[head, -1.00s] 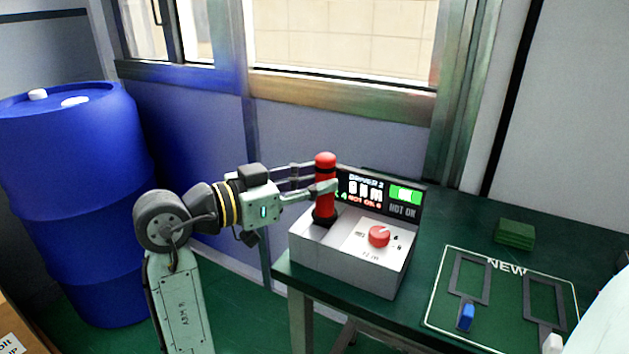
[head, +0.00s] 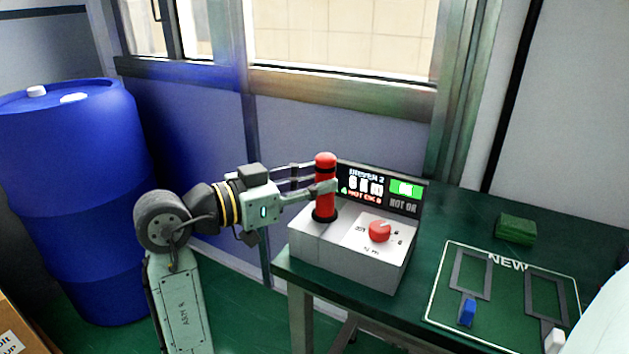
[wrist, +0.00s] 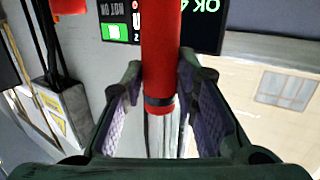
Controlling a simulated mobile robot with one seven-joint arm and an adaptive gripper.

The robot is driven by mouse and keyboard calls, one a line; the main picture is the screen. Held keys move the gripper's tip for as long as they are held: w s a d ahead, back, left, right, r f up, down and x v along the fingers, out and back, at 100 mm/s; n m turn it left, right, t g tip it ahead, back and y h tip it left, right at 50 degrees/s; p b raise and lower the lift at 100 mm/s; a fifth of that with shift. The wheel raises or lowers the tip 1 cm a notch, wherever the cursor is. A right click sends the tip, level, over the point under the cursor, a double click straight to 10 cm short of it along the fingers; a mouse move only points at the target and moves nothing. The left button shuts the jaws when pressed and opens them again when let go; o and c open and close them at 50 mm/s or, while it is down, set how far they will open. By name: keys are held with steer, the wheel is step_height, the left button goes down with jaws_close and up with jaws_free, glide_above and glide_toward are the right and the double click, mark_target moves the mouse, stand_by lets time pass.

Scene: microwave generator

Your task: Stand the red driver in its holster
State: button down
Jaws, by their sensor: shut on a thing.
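The red driver (head: 325,176) stands upright in the head view, with its lower end at the black ring of the holster (head: 324,216) on top of the grey box (head: 338,250). Whether it is fully seated cannot be seen. My gripper (head: 322,186) is shut on the driver's upper part, reaching in from the left. In the wrist view the driver (wrist: 160,60) runs between my two fingers (wrist: 166,100).
The box has a red knob (head: 379,231) and a lit display (head: 380,188) behind it. To the right on the green table (head: 400,305) lie a green block (head: 516,230) and a marked panel (head: 500,305) with dark frames. A blue barrel (head: 70,200) stands at left.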

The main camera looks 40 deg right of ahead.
steer(key=shift+f, duration=0.1)
steer(key=c, duration=1.2)
jaws_free()
steer(key=shift+a, duration=0.1)
